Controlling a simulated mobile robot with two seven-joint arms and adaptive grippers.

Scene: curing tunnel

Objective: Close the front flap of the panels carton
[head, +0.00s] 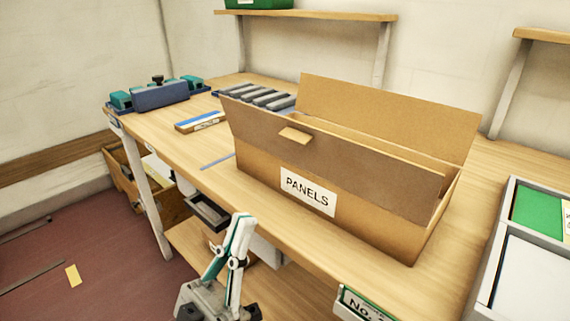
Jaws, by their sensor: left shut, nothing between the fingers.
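The panels carton (365,225) stands on the wooden bench, with a white PANELS label (308,192) on its front wall. Its front flap (360,165) is raised along the front edge, open, with a small light tab (295,135) on its face. The back flap (390,115) also stands up, and a gap shows between the two flaps. The carton's inside is mostly hidden behind the front flap. My left gripper (242,220) is shut and empty, in front of the bench edge, below and left of the label, apart from the carton. My right gripper is out of view.
A blue-and-teal fixture (160,94), a small labelled block (200,122) and grey pieces (258,96) lie left of and behind the carton. A grey divided tray (485,250) sits at the right. An open bin (205,212) hangs below the front edge. Shelves are above.

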